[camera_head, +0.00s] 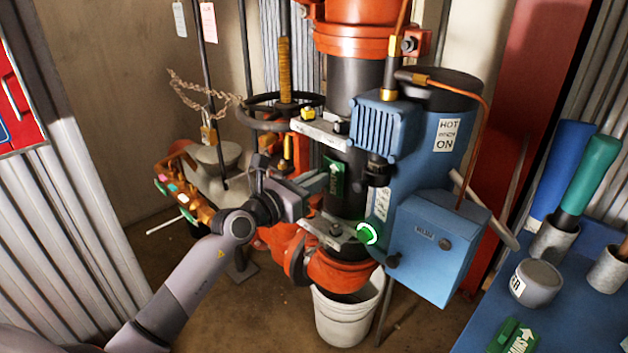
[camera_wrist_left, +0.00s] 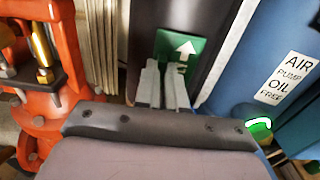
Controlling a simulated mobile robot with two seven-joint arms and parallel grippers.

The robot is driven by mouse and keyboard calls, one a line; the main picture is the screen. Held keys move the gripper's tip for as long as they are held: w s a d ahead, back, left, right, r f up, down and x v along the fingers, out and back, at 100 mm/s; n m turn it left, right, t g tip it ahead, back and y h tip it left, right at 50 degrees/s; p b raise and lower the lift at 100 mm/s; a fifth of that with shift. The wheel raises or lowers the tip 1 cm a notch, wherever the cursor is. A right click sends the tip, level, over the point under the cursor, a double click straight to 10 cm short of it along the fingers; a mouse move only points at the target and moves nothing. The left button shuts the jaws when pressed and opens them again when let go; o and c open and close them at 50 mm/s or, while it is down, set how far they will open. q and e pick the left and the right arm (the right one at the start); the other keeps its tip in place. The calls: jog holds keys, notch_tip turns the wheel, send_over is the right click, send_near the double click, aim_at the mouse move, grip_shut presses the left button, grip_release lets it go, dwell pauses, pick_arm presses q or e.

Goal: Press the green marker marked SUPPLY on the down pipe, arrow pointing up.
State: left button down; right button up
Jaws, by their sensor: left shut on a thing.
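The green marker (camera_head: 337,178) is at the dark down pipe (camera_head: 345,205), in the stretch between two pale metal clamps. In the left wrist view the marker (camera_wrist_left: 181,48) shows a white arrow pointing up. Its wording is too small or hidden to read. My left gripper (camera_head: 318,183) reaches in from the left, its fingers shut on the marker's near side. The fingertips (camera_wrist_left: 165,82) cover its lower part in the wrist view. The marker lies flat along the pipe face; I cannot tell whether it touches. My right gripper is not in view.
A blue pump unit (camera_head: 420,150) with a lit green button (camera_head: 367,233) stands close right of the pipe. A white bucket (camera_head: 347,315) stands below. Another green marker (camera_head: 515,337) lies on the blue bench (camera_head: 570,320).

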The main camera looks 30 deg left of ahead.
pick_arm(q)
jog(key=shift+w+d, duration=0.15)
jog(key=shift+w, duration=0.3)
dwell(0.9)
dwell(0.3)
jog(key=c, duration=1.1)
grip_release()
jog(key=shift+c, duration=0.2)
jog(key=v, duration=0.7)
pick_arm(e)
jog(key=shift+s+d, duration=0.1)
pick_arm(q)
jog(key=shift+s, duration=0.15)
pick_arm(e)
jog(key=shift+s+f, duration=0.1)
